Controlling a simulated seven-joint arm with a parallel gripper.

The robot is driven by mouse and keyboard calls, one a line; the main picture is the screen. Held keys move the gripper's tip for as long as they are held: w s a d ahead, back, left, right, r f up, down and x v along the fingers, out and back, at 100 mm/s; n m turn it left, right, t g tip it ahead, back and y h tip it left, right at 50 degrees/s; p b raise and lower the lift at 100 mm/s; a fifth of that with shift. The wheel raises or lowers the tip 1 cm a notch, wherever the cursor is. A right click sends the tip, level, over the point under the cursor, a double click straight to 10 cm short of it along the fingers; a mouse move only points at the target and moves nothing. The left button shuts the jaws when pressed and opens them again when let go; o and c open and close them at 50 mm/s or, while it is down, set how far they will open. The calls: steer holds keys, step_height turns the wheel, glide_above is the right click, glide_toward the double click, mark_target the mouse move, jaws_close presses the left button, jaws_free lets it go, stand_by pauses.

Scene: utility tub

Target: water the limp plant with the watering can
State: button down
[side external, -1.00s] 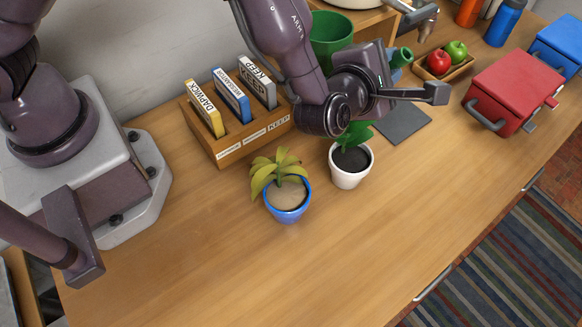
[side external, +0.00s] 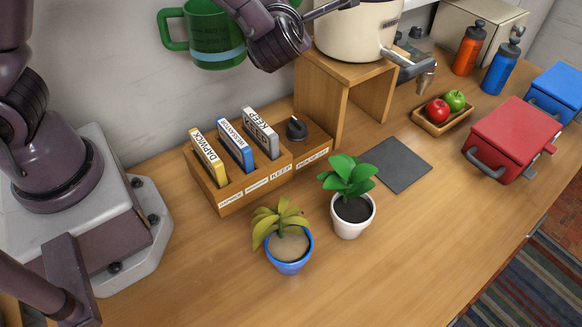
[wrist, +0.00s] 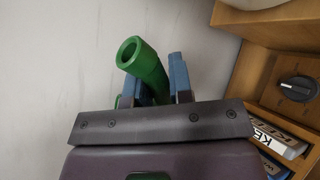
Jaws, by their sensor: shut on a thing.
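The limp plant (side external: 280,216) has drooping yellow-green leaves and dry-looking tan soil, in a blue pot (side external: 290,265) at the front middle of the counter. The green watering can (side external: 208,38) is high in front of the wall, above the wooden file rack, well away from the plant. My gripper (wrist: 158,82) shows two blue fingertips shut on the can, with the green spout (wrist: 136,56) rising between them in the wrist view. In the side view the fingers are hidden behind my wrist. No water is seen coming out.
A leafy green plant (side external: 349,174) in a white pot stands right of the limp one. The file rack (side external: 262,180) is behind both; a wooden stand (side external: 338,72) holds a cream dispenser (side external: 352,32). A grey mat (side external: 402,165) lies right. The front counter is clear.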

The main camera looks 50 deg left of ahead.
steer(key=w+d+f+m+t+h, duration=0.1)
steer(key=d+m+t+h, duration=0.2)
steer(key=d+m+h, duration=0.55)
steer(key=d+f+m+t+h, duration=0.25)
steer(key=d+h, duration=0.25)
steer(key=d, duration=0.7)
steer(key=s+d+m+g+h, duration=0.55)
steer(key=d+m+h, duration=0.5)
steer(key=d, duration=0.35)
steer(key=a+f+m+g+h, duration=0.3)
steer(key=a+f+m+g, duration=0.4)
steer(key=m+g, duration=0.3)
steer(key=a+g, duration=0.1)
steer(key=g, duration=0.2)
steer(key=shift+a+f, duration=0.3)
steer(key=shift+a, duration=0.05)
steer(key=shift+s+m, duration=0.2)
steer(key=shift+m, duration=0.05)
